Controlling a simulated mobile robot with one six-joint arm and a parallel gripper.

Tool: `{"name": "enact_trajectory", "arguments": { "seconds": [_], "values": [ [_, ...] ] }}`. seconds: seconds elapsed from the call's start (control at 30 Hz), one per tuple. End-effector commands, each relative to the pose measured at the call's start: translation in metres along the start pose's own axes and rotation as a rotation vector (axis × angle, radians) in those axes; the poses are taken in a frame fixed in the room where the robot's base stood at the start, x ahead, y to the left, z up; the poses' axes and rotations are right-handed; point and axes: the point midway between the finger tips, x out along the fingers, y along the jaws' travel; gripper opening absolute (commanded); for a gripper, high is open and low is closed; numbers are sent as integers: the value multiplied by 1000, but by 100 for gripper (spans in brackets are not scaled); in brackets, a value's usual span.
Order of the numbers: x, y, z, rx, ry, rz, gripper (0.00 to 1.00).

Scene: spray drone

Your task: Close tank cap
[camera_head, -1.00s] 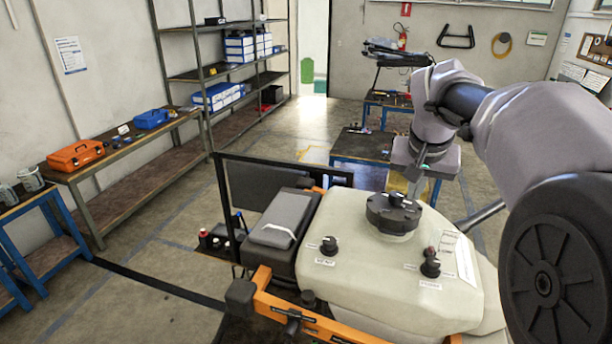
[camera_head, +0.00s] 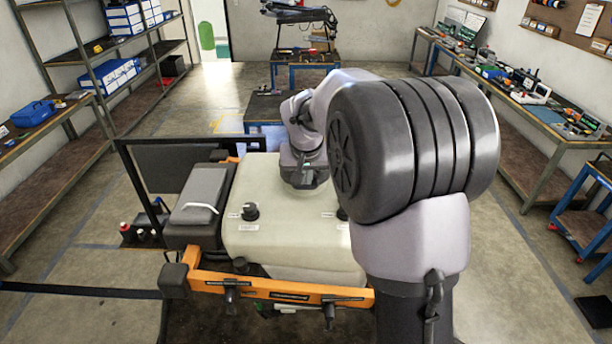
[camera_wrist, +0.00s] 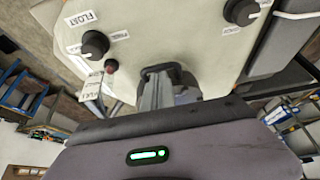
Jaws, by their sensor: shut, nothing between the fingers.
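The cream tank (camera_head: 285,220) of the drone is in the middle of the head view. Its black tank cap (camera_head: 318,177) is on the tank's top near the far side, largely covered by my gripper and arm. In the wrist view the dark cap (camera_wrist: 186,78) shows behind and around my grey fingers. My gripper (camera_head: 299,174) points down at the cap, shut and holding nothing. It also shows in the wrist view (camera_wrist: 157,82). I cannot tell whether the fingers touch the cap or whether it is fully seated.
Black knobs stand on the tank: one at the near left (camera_head: 250,211), and a FLOAT knob (camera_wrist: 95,44) in the wrist view. The orange frame bar (camera_head: 270,288) runs along the near side. A grey padded block (camera_head: 201,187) sits left of the tank. Workbenches (camera_head: 545,115) line the right.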

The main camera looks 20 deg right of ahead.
Motion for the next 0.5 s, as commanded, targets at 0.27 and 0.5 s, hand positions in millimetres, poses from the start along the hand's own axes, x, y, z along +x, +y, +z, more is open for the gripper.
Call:
{"name": "enact_trajectory", "arguments": {
  "seconds": [0.27, 0.5],
  "values": [
    [1, 0, 2, 0, -1, 0, 0],
    [15, 0, 11, 0, 0, 0, 0]
  ]
}}
